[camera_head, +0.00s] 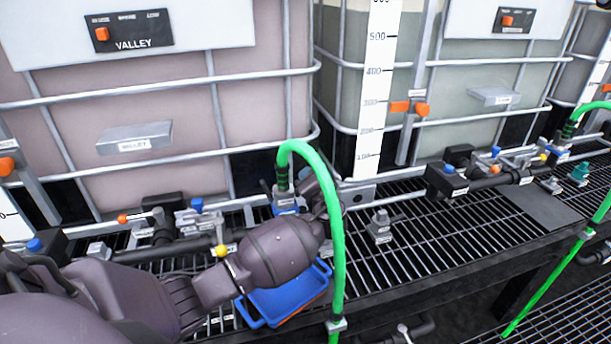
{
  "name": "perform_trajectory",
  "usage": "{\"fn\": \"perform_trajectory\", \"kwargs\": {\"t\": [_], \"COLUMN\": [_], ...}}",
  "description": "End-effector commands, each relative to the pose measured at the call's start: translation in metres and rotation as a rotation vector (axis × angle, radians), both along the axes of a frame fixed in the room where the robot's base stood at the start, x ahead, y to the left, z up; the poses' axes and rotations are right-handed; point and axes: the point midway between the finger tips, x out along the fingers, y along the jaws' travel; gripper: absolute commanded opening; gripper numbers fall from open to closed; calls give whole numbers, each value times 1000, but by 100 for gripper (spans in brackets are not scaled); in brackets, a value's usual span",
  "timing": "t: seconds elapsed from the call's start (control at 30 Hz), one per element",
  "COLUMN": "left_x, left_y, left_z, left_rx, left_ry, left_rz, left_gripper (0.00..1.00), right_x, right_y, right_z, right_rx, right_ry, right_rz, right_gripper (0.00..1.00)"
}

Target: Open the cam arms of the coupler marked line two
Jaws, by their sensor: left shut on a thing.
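A dark coupler (282,179) on the end of a green hose sits on a grey and blue fitting with a small label (287,207). The label is too small to read. My left gripper (312,183) is at the right side of this coupler, shut on what seems to be its right cam arm. The hose and the gripper hide most of that arm. A short dark lever (266,187) shows at the coupler's left side. A second coupler (568,130) with a green hose stands at the far right; its marking is unreadable. My right gripper is not in view.
The green hose (338,240) hangs down in front of my left wrist. A blue tray (262,310) lies under my forearm. Valves and pipes line the grating (430,235) before large caged totes. A small grey fitting (380,226) stands right of the gripper.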

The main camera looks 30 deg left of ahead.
Motion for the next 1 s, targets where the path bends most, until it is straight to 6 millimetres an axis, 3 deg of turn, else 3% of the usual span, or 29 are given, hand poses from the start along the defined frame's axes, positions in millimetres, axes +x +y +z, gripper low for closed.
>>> {"fn": "perform_trajectory", "kwargs": {"t": [0.5,1.0], "left_x": [6,7], "left_y": [-5,-6], "left_z": [-15,-19], "left_rx": [236,288], "left_ry": [276,338], "left_rz": [0,0], "left_gripper": [0,0], "right_x": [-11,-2], "right_y": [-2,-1], "right_z": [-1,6], "right_rx": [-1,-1], "right_ry": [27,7], "right_rz": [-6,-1], "right_gripper": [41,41]}}
